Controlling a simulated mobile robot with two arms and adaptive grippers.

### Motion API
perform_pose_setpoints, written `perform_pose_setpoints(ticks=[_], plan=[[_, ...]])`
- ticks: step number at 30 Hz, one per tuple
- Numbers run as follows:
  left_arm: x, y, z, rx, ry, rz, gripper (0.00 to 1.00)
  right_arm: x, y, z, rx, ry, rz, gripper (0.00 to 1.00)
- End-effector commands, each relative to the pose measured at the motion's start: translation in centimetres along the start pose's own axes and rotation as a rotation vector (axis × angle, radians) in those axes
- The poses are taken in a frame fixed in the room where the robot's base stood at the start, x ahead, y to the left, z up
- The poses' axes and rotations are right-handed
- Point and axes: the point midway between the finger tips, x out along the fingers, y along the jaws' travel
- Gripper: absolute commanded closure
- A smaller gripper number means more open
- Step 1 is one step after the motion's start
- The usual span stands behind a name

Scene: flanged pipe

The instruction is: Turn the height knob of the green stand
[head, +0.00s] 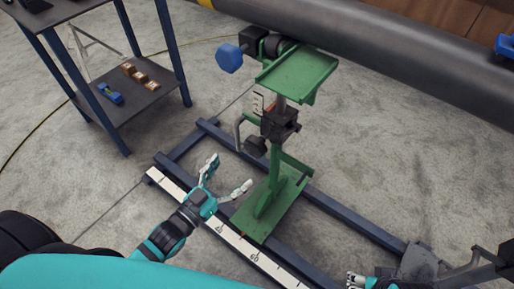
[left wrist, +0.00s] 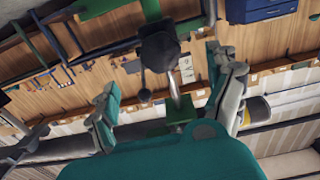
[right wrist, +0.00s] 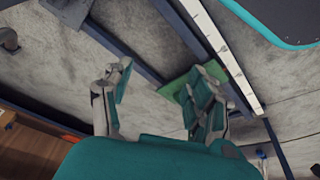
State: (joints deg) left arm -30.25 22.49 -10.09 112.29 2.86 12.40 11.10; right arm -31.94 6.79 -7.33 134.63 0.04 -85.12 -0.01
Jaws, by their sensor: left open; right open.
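The green stand (head: 290,72) stands upright on the blue floor frame, with a flat green tray on top and a green base plate. A black knob (head: 256,146) sticks out from the left of its post; it also shows in the left wrist view (left wrist: 158,47). I take it for the height knob. My left gripper (head: 230,173) is open and empty, below and left of that knob, with a gap between. My right gripper (head: 362,281) is open and empty at the bottom edge, partly cut off; its fingers show in the right wrist view (right wrist: 166,72).
A large grey pipe (head: 400,50) runs across the back, behind the stand. A blue knob (head: 229,58) sits on a black part at the stand's upper left. A shelf table (head: 150,95) is at the left. The blue rails (head: 330,208) and a white scale (head: 235,241) lie low around the base.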

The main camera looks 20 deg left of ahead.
Motion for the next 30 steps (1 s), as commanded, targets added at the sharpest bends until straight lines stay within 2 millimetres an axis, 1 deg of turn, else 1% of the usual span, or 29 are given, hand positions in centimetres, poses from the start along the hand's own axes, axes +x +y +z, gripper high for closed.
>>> perform_pose_setpoints(ticks=[1, 7, 12, 15, 18, 21, 28, 29, 30], plan=[[1.3, 0.0, 0.1, 0.001, 0.005, 0.0, 0.11, -0.4, 0.0, 0.0, 0.001, 0.005, 0.001, 0.42], [5.7, 0.0, 0.0, 0.003, 0.004, 0.0, 0.11, -2.7, 0.1, 0.1, 0.003, 0.015, 0.003, 0.42], [8.7, 0.0, 0.1, 0.004, 0.002, 0.0, 0.11, -2.6, 0.1, 0.3, 0.004, 0.014, 0.004, 0.42], [9.9, 0.0, 0.1, 0.003, 0.001, 0.001, 0.11, -2.4, 0.1, 0.4, 0.004, 0.013, 0.004, 0.42], [10.6, 0.0, 0.1, 0.004, -0.001, 0.0, 0.11, -2.3, 0.1, 0.4, 0.004, 0.013, 0.004, 0.42], [10.9, 0.0, 0.1, 0.004, -0.002, 0.0, 0.11, -2.2, 0.1, 0.4, 0.004, 0.013, 0.004, 0.42], [11.0, 0.0, 0.1, 0.003, -0.002, 0.0, 0.11, -2.2, 0.1, 0.4, 0.004, 0.013, 0.004, 0.42], [11.0, 0.0, 0.1, 0.003, -0.002, 0.0, 0.13, -2.2, 0.1, 0.4, 0.004, 0.013, 0.004, 0.42], [11.0, 0.0, 0.1, 0.003, -0.002, 0.0, 0.18, -2.2, 0.1, 0.4, 0.004, 0.013, 0.004, 0.42]])
